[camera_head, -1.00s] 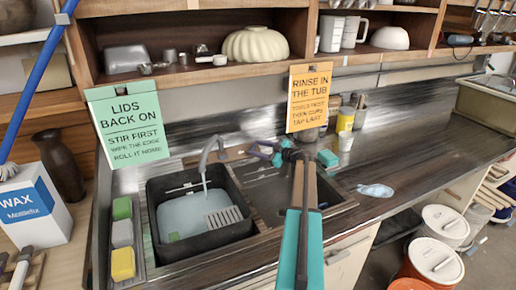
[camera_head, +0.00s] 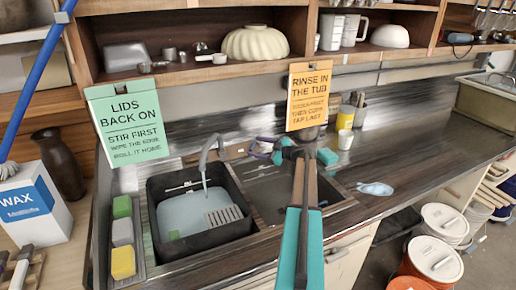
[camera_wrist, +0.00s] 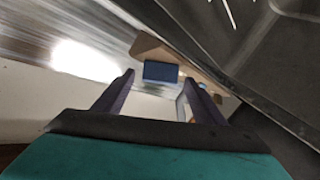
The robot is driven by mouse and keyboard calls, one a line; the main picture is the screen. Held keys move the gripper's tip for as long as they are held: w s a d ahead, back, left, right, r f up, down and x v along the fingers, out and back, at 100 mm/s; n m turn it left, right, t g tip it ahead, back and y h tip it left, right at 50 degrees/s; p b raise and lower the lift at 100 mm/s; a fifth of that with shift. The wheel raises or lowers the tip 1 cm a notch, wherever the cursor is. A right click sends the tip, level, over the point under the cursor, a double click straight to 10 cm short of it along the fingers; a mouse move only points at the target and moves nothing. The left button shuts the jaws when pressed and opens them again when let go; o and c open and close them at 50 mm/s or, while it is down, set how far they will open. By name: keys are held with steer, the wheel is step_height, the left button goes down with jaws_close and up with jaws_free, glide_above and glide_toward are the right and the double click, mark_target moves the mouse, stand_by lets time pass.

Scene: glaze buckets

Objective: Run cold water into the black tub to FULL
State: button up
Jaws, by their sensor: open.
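The black tub (camera_head: 159,187) stands in the left basin, part filled with pale blue water (camera_head: 188,212). White marks show on its inner back wall above the water; their lettering is too small to read. A thin stream runs from the grey spout (camera_head: 204,160) into the tub. My gripper (camera_head: 258,149) is open, behind the sink and right of the spout. In the wrist view, its purple fingers (camera_wrist: 160,92) are spread, and a blue block (camera_wrist: 160,72) on a wooden board shows beyond and between them. I cannot tell if they touch it.
A striped light piece (camera_head: 223,216) shows in the tub. Sponges (camera_head: 122,232) lie left of it. The right basin (camera_head: 275,195) is under my arm. A green sign (camera_head: 128,125) and an orange sign (camera_head: 310,95) hang behind. Counter on the right is mostly clear.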

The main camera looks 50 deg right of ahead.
steer(key=b+v, duration=0.4)
steer(key=v, duration=0.9)
steer(key=shift+s, duration=0.4)
stand_by(6.3)
